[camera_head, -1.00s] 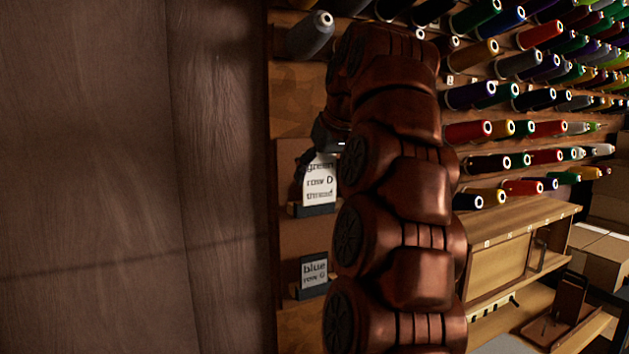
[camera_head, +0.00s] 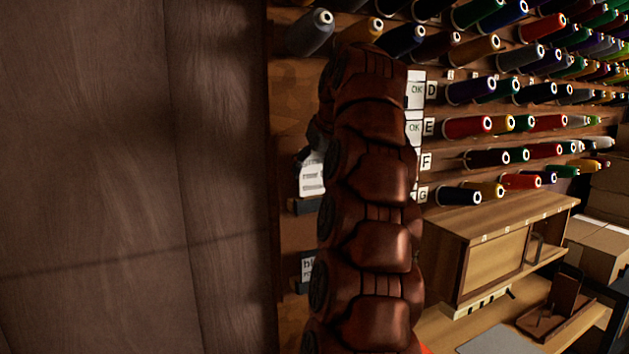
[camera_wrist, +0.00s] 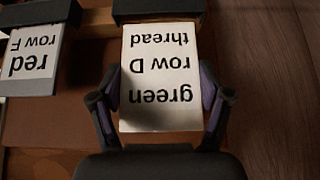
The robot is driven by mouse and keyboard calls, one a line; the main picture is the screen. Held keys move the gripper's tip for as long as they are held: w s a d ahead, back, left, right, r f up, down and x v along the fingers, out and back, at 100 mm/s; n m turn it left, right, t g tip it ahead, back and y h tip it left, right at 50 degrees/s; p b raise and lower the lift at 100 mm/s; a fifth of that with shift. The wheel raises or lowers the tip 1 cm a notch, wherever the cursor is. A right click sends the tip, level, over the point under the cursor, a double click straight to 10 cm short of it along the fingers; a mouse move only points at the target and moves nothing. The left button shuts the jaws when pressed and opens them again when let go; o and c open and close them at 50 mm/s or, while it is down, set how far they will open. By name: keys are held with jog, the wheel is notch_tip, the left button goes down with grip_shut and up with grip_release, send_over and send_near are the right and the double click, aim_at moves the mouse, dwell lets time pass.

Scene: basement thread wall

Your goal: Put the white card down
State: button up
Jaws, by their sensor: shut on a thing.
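The white card (camera_wrist: 160,110) reads "green row D thread", upside down in the wrist view. My gripper (camera_wrist: 160,86) is shut on it, with one finger at each side edge. The card's far end meets a dark holder (camera_wrist: 158,8); I cannot tell whether it is seated in it. In the head view the card (camera_head: 312,180) stands upright at the dark holder (camera_head: 304,206), partly hidden by my arm. My gripper is mostly hidden there.
A "red row F" card (camera_wrist: 30,52) stands in a neighbouring holder. Another card (camera_head: 307,267) sits lower, mostly covered by my arm. Thread spools (camera_head: 470,127) fill the wall at right, above a wooden cabinet (camera_head: 495,245). A brown panel (camera_head: 120,150) fills the left.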

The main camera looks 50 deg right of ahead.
aim_at(314, 180)
jog(key=shift+f+p, duration=0.4)
jog(key=shift+f, duration=1.2)
jog(key=shift+f, duration=0.1)
jog(key=o, duration=0.7)
jog(key=shift+r, duration=0.2)
jog(key=shift+s+a+r, duration=0.1)
jog(key=shift+s+r, duration=0.2)
jog(key=shift+r, duration=0.2)
jog(key=shift+b+v, duration=0.6)
jog(key=shift+v, duration=2.4)
jog(key=p+v, duration=0.3)
jog(key=v, duration=0.1)
jog(key=shift+s+a+r, duration=0.15)
jog(key=shift+s+r, duration=0.05)
jog(key=shift+r, duration=0.05)
jog(key=shift+a, duration=0.1)
